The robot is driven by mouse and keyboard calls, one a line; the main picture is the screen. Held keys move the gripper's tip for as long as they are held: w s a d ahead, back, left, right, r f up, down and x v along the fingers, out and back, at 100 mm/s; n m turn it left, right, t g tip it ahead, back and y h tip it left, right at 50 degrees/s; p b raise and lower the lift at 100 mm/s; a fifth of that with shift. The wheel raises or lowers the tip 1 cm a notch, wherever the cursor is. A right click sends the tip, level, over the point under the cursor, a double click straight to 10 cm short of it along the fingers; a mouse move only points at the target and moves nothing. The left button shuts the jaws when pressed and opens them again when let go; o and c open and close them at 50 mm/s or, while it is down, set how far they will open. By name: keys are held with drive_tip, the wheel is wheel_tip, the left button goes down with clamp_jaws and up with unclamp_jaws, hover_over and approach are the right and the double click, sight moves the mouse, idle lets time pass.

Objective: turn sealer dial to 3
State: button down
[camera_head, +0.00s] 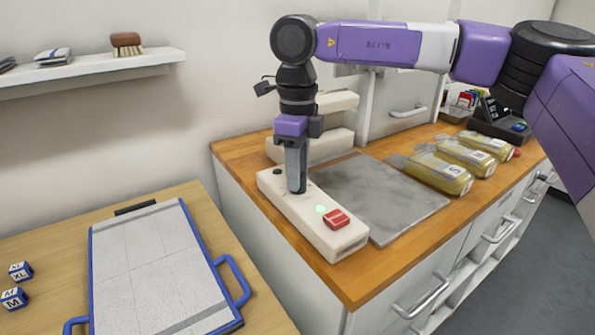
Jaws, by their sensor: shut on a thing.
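The sealer (337,240) is a long cream-coloured unit on the wooden counter. Its front housing carries a red switch (336,219), a lit green lamp (321,209) and a small black knob (278,171) near the far end. My gripper (297,188) points straight down onto the top of this housing, between the black knob and the green lamp. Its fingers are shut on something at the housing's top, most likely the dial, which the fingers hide. The dial's pointer and the numbers around it cannot be read.
A grey mat (372,198) lies right of the sealer, with several yellow packs (438,173) beyond it. A blue-edged board (217,284) lies on the lower table at left, near size cubes (14,298). A wall shelf (95,66) hangs at upper left.

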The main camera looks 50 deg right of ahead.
drive_tip(key=c, duration=1)
unclamp_jaws()
drive_tip(key=shift+r, duration=0.15)
wheel_tip(320, 180, up, 8)
drive_tip(key=shift+f+p, duration=0.2)
drive_tip(key=shift+p, duration=0.3)
